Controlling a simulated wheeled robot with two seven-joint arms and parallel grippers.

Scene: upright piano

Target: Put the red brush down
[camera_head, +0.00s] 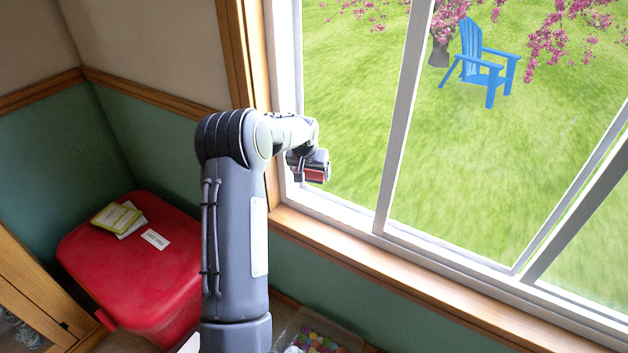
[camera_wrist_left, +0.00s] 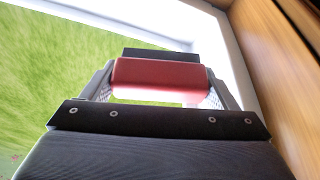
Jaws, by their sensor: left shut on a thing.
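The red brush (camera_wrist_left: 158,78) is held between the two fingers of my left gripper, as the left wrist view shows. Its red body spans the gap between the fingers, with a black part behind it. In the head view my left gripper (camera_head: 312,168) is at the end of my left arm, in front of the window near its left frame. A small red patch of the brush (camera_head: 314,175) shows there; the rest of it is hidden. The gripper is above the window sill. My right gripper is not in view.
The wooden window sill (camera_head: 400,275) runs below the window and looks bare. A red lidded bin (camera_head: 130,275) stands at the left with small booklets (camera_head: 117,218) on top. A clear box of colourful pieces (camera_head: 322,338) sits low at the bottom.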

